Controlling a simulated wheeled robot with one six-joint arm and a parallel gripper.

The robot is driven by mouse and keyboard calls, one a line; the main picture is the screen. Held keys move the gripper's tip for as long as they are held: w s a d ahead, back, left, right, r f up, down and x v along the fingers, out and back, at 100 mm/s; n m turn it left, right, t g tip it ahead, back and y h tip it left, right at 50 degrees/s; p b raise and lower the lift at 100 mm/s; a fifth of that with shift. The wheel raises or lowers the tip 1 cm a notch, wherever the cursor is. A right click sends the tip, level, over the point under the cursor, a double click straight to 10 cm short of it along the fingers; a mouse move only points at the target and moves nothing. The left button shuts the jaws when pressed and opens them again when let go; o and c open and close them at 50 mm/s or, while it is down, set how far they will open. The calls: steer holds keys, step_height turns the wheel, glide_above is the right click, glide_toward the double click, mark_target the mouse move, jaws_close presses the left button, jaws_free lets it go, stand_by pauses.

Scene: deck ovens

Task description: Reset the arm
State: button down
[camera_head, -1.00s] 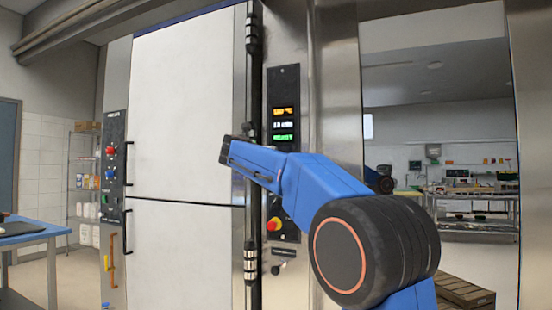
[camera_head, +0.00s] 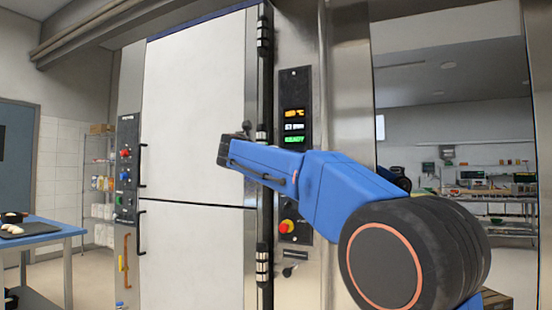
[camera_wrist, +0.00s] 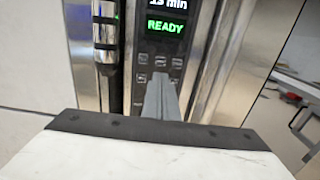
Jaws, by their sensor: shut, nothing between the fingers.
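My blue arm reaches leftward across the right edge of the oven (camera_head: 196,110) in the head view. The end of the arm with my gripper (camera_head: 224,150) is in front of the white oven door, close to its black hinge bar. In the wrist view my gripper (camera_wrist: 160,100) shows as narrow grey fingers, shut and empty. They point at the control panel (camera_wrist: 150,68), which reads "READY" in green. I cannot tell how far the fingertips are from the panel.
The panel's red-and-yellow knob (camera_head: 287,227) is below my arm. A blue table (camera_head: 45,236) and a wire shelf (camera_head: 100,180) stand at the left. A polished steel panel (camera_head: 350,100) is right of the controls. Floor shows between table and oven.

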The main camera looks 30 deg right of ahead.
stand_by(0.3)
steer(key=s+a+f+m+g+y, duration=0.15)
steer(key=s+f+m+y, duration=0.35)
steer(key=s+f, duration=0.7)
steer(key=s+a+f+m+g+y, duration=0.1)
steer(key=s+f+m+g+y, duration=0.1)
steer(key=s+f+m, duration=0.9)
steer(key=s+a+f+m+g+y, duration=0.1)
steer(key=s+a+f+m+y, duration=0.1)
steer(key=s+f, duration=0.5)
steer(key=s+a+f+m+y, duration=0.2)
steer(key=s+a+f+m, duration=0.2)
steer(key=f, duration=1)
steer(key=s+a+f+m+g+y, duration=0.1)
steer(key=s+a+f+m+y, duration=0.2)
steer(key=s+a+f, duration=0.3)
steer(key=s+f, duration=0.5)
steer(key=s, duration=0.1)
steer(key=shift+m+g, duration=0.3)
steer(key=shift+g, duration=0.05)
steer(key=shift+w+r, duration=0.1)
steer(key=shift+r, duration=0.05)
